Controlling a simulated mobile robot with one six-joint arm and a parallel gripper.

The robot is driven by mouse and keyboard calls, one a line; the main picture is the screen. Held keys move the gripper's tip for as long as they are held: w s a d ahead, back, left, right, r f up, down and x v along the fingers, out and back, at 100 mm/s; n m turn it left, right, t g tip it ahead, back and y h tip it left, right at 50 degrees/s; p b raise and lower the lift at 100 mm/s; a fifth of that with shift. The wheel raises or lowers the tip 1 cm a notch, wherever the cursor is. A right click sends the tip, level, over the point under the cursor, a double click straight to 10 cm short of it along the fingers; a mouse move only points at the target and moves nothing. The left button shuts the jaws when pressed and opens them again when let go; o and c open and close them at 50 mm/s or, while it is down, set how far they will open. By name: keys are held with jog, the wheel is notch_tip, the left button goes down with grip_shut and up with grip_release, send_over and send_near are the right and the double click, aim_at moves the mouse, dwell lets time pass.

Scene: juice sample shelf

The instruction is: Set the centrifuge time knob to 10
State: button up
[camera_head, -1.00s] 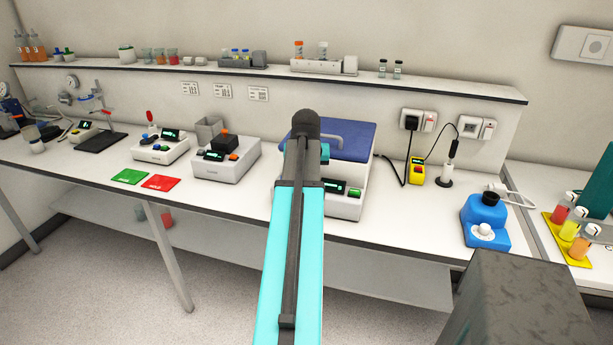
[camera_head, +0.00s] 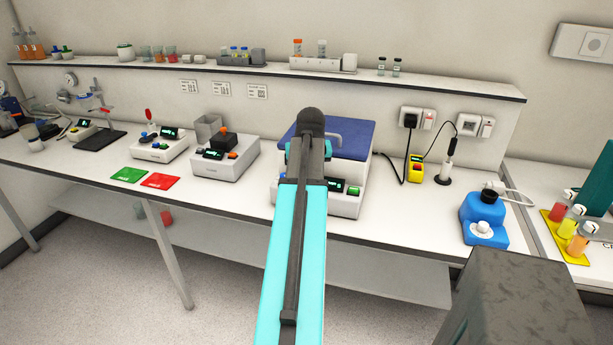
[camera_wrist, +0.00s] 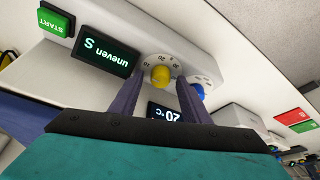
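The centrifuge (camera_head: 345,205) is a white unit with a blue lid (camera_head: 352,140), partly hidden behind my arm in the head view. The knob's exact setting is too small to read.
A green START button (camera_wrist: 54,22) is on the panel. In the head view, other white devices (camera_head: 228,160) stand left of the centrifuge. A yellow plug-in box (camera_head: 415,170) and a blue device (camera_head: 484,218) stand to the right. A shelf (camera_head: 440,90) runs above the bench.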

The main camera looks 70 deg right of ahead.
dwell(0.3)
jog(key=b+v, duration=0.2)
jog(key=v, duration=1.1)
jog(key=shift+r, duration=0.35)
jog(key=shift+a, duration=0.15)
dwell(0.3)
